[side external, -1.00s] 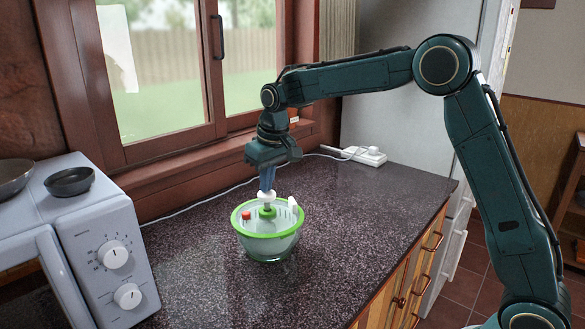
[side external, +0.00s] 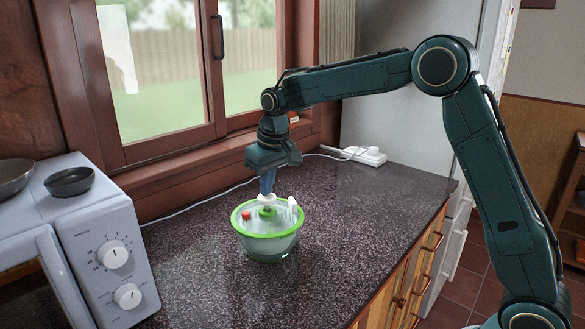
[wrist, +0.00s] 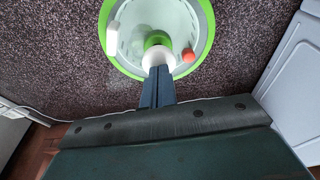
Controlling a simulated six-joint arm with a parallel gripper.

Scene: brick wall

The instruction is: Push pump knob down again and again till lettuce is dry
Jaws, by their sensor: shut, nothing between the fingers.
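The salad spinner has a clear bowl (side external: 265,248) with a green rim (side external: 237,222) and stands upright on the dark counter. Its white pump knob (side external: 267,199) sits on a green collar (side external: 266,212) at the lid's middle; the knob also shows in the wrist view (wrist: 157,57). My gripper (side external: 267,190) is shut and empty, pointing down with its fingertips at the top of the knob, apparently touching it. The lid also has a red button (side external: 246,215) and a white lever (side external: 292,206). I cannot make out lettuce in the bowl.
A microwave (side external: 100,235) stands at the left with dark pans (side external: 70,181) on top. A window (side external: 170,75) is behind. A white power strip (side external: 362,156) and its cord lie along the back. The counter (side external: 350,215) right of the spinner is clear.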

